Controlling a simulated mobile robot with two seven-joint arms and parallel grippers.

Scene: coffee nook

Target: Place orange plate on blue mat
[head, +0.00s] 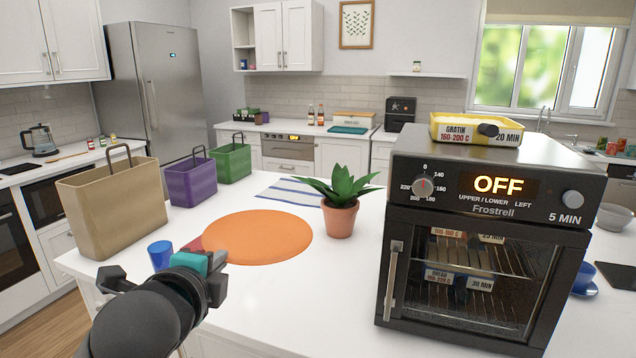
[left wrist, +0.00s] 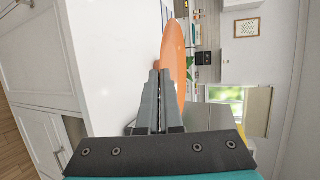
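The orange plate (head: 258,237) is a large flat round disc over the white counter, left of the plant. My left gripper (head: 217,268) is at its front left edge. In the left wrist view the plate (left wrist: 176,52) shows nearly edge-on, seemingly raised off the counter. There the left gripper's fingers (left wrist: 160,85) are close together at the plate's rim and look shut on it. The contact itself is partly hidden. The blue mat (head: 283,189), white with blue stripes, lies flat behind the plate with nothing on it. My right gripper is not in view.
A potted plant (head: 341,217) stands right of the plate. A black oven (head: 480,240) fills the right. A blue cup (head: 160,254) is near the left gripper. Tan (head: 112,208), purple (head: 191,182) and green (head: 232,162) bags stand along the left side.

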